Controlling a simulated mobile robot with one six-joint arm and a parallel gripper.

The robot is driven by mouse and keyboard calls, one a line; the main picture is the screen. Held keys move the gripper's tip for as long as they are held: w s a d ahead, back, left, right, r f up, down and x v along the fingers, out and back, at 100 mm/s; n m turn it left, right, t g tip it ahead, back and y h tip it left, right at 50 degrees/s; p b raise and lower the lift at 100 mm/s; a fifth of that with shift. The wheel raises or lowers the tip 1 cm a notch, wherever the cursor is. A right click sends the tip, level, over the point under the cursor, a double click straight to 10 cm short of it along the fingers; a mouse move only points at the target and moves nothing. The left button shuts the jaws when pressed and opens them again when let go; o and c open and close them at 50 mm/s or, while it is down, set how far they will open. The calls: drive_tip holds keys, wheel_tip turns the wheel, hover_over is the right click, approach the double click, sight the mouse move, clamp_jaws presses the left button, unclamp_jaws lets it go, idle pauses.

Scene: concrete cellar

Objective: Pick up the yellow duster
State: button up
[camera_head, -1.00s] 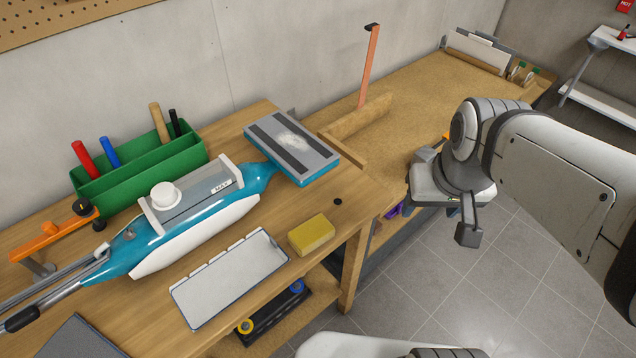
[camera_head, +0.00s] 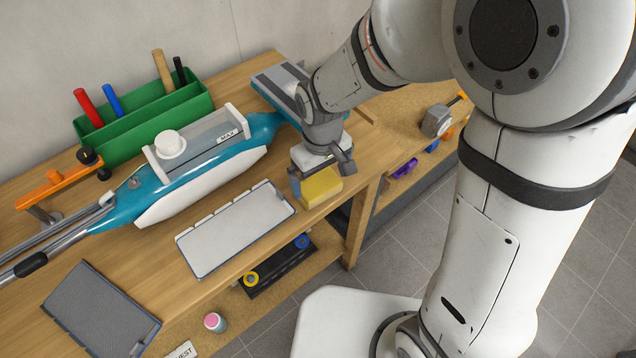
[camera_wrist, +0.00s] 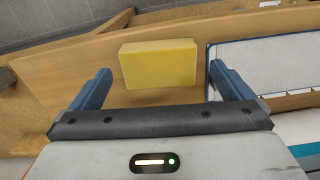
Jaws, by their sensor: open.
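The yellow duster (camera_head: 320,187) is a block lying on the wooden workbench near its front right edge. In the wrist view the duster (camera_wrist: 158,64) lies flat, ahead of the fingertips and between their lines. My gripper (camera_head: 318,178) is above the duster in the head view, hiding part of its top. In the wrist view my gripper (camera_wrist: 160,84) shows two blue fingers spread wide, with nothing between them. I cannot tell how much height is left between fingers and duster.
A pale, blue-edged tray (camera_head: 236,228) lies left of the duster. A blue and grey steam-mop-like tool (camera_head: 190,180) lies behind it, with a green tool holder (camera_head: 150,122) farther back. A dark flat pad (camera_head: 100,310) lies at the front left. The bench edge is close to the duster.

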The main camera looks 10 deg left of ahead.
sight(321, 186)
drive_tip(key=shift+w+f+p, duration=0.15)
drive_tip(key=shift+f+p, duration=0.25)
drive_tip(key=shift+f, duration=1.9)
drive_tip(key=shift+c, duration=0.2)
drive_tip(key=c, duration=0.7)
drive_tip(key=shift+o, duration=0.2)
